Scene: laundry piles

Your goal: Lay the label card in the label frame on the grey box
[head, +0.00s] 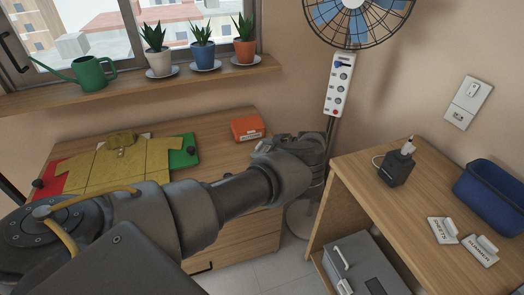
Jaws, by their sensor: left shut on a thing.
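The grey box (352,265) sits low at the bottom right, beneath the level of the wooden desk top, with a pale handle (341,258) on it. A dark rectangle (375,286) shows on the box; I cannot tell whether it is the label frame. Two white cards with dark lettering (443,230) (480,249) lie on the desk, too small to read surely. My left gripper (322,143) is at the end of the arm, in front of the fan's pole and above and left of the grey box. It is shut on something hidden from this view. My right gripper is not in view.
The wooden desk (400,215) holds a black plug block (397,166) and a blue bin (492,195). A dresser (210,150) carries a yellow shirt (125,165) and an orange box (248,128). A fan (358,20) stands behind my gripper. Floor shows between dresser and desk.

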